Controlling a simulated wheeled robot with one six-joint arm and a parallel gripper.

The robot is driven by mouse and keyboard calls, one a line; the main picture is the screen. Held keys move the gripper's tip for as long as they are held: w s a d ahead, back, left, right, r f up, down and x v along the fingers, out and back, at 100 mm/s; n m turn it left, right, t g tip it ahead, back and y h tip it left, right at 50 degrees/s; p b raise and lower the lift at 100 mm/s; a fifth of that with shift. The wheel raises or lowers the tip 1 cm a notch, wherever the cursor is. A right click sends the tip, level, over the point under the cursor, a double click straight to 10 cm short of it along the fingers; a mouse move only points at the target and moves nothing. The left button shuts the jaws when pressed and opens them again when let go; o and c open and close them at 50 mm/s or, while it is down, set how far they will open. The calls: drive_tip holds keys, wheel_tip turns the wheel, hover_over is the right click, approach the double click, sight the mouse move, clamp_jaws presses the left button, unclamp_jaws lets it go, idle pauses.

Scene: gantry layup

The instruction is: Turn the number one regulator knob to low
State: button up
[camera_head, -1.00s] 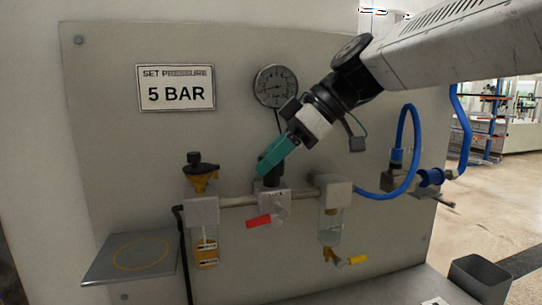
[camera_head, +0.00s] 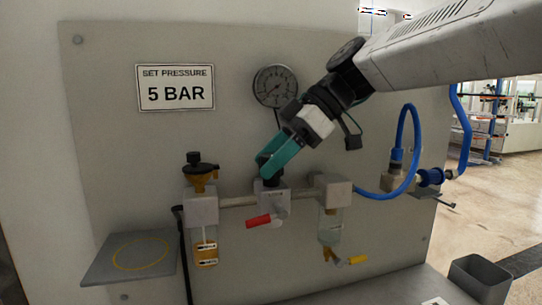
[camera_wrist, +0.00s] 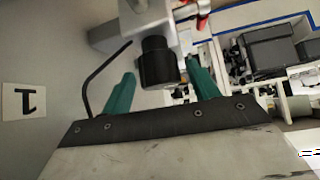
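The black regulator knob (camera_head: 268,183) sits on top of the regulator block at the middle of the pipe line, below the round pressure gauge (camera_head: 275,86). It also shows in the wrist view (camera_wrist: 157,62) as a dark cylinder. My gripper (camera_head: 268,166) has green fingers and comes down at a slant from the upper right. In the wrist view (camera_wrist: 162,84) the fingers stand apart with the knob between them and a gap on each side. No number or low mark on the knob is readable.
A red lever (camera_head: 260,220) hangs just below the regulator. A filter with an amber bowl (camera_head: 205,250) is on the left, a clear bowl with a yellow lever (camera_head: 352,260) on the right. A blue hose (camera_head: 402,150) loops at right. A "5 BAR" sign (camera_head: 176,88) is on the panel.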

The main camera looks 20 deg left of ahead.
drive_tip(key=shift+r, duration=0.1)
drive_tip(key=v, duration=0.7)
drive_tip(key=shift+d+r, duration=0.25)
drive_tip(key=shift+w, duration=0.1)
